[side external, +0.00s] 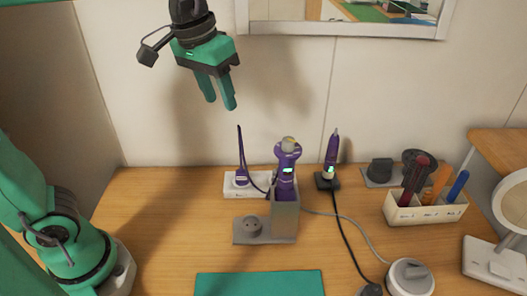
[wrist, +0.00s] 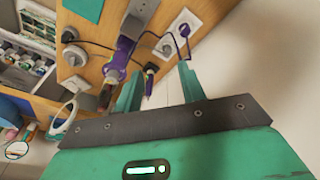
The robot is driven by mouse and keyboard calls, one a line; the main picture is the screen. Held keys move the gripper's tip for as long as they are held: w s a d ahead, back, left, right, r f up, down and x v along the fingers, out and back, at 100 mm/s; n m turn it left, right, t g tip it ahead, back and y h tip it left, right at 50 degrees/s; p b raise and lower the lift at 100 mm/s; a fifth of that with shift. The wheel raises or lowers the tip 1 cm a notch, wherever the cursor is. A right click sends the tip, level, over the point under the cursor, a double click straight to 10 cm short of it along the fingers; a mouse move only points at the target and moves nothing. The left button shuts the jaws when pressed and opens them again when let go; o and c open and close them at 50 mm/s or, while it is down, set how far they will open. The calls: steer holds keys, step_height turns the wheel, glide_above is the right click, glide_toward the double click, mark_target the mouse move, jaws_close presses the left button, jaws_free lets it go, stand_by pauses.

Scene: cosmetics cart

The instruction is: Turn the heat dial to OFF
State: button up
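My gripper (side external: 219,103) is high above the back left of the wooden table, fingers down, apart and empty; its fingers also show in the wrist view (wrist: 159,82). A purple styling tool (side external: 286,172) with a lit green display stands in a grey holder (side external: 284,222), below and right of my gripper. A beige-grey round knob (side external: 289,144) tops this tool and may be the heat dial; no OFF mark is readable. The tool also shows in the wrist view (wrist: 118,58), left of my fingers. A second purple tool (side external: 331,158) stands on a dark base behind and to the right.
A white power strip (side external: 238,187) with a purple plug and cord lies left of the holder. A grey round fitting (side external: 253,225) sits before it. An organizer (side external: 424,211), round white device (side external: 410,277) and mirror (side external: 511,205) are right. A green mat (side external: 259,284) is in front.

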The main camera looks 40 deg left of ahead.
mark_target(288, 139)
steer(key=w+d+g, duration=0.1)
steer(key=w+d, duration=0.1)
steer(key=d, duration=0.2)
steer(key=w+d, duration=0.2)
steer(key=d, duration=0.1)
steer(key=w+d+r+g, duration=0.1)
steer(key=w+d, duration=0.1)
steer(key=d, duration=0.2)
steer(key=shift+w+d+r+g+y, duration=0.1)
steer(key=shift+w+d+g+y, duration=0.05)
steer(key=shift+d+g+y, duration=0.15)
steer(key=shift+f, duration=3.9)
jaws_close()
